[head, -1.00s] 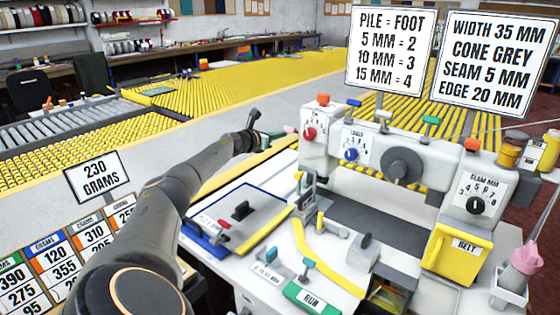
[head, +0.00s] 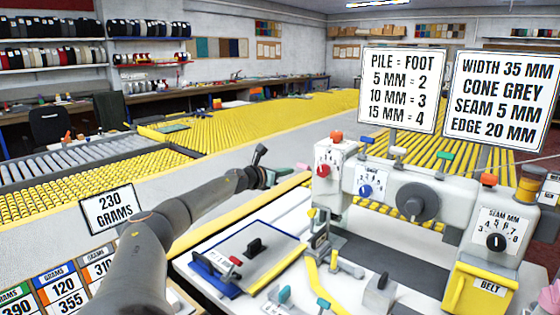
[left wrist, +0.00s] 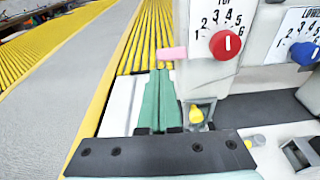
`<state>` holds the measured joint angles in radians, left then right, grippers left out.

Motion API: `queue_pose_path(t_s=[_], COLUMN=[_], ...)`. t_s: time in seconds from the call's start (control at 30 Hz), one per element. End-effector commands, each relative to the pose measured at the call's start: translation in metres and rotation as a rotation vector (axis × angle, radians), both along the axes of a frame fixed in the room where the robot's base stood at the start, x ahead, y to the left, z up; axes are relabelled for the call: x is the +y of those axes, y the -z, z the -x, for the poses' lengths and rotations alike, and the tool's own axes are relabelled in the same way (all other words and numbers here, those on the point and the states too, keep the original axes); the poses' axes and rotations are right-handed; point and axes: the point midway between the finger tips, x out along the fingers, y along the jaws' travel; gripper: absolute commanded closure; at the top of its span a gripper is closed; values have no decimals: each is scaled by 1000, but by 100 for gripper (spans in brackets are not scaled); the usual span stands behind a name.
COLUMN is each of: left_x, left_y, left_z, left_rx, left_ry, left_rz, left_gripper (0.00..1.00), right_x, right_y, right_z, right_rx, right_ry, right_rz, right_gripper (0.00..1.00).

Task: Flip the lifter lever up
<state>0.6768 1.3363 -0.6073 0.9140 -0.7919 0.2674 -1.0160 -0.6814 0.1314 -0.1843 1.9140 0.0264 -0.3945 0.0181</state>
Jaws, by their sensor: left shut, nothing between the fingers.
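The sewing machine head (head: 345,180) stands on a white table at the right. A short pink lever (left wrist: 173,53), which I take for the lifter lever, sticks out about level from its left side. It shows as a small pink spot in the head view (head: 301,166). My left gripper (head: 284,173) is beside the head's left side, close to the lever. In the left wrist view its green fingers (left wrist: 159,74) are shut together and empty, with tips just below the lever in the picture. I cannot tell whether they touch it. My right gripper is out of view.
A red dial (left wrist: 225,44) and a blue dial (head: 366,190) sit on the machine's front. A yellow-tipped part (left wrist: 196,115) stands below the lever. A blue-edged board (head: 262,231) lies left of the machine. Yellow rollers (head: 230,120) run behind.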

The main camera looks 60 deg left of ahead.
Motion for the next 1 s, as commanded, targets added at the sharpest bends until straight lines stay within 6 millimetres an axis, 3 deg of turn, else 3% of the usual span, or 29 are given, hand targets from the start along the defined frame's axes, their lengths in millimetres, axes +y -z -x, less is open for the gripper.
queue_pose_path(t_s=[0.1, 0.3, 1.0], left_x=[-2, -5, -6], left_y=[-24, -44, -47], left_z=[9, 17, 19], left_rx=[4, 6, 6], left_ry=[1, 1, 1], left_rz=[-5, -1, 1], left_gripper=[100, 100, 100], right_x=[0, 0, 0], right_y=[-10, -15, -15], right_z=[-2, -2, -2], right_rx=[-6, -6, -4], right_ry=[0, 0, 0], right_rz=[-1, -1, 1], right_gripper=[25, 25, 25])
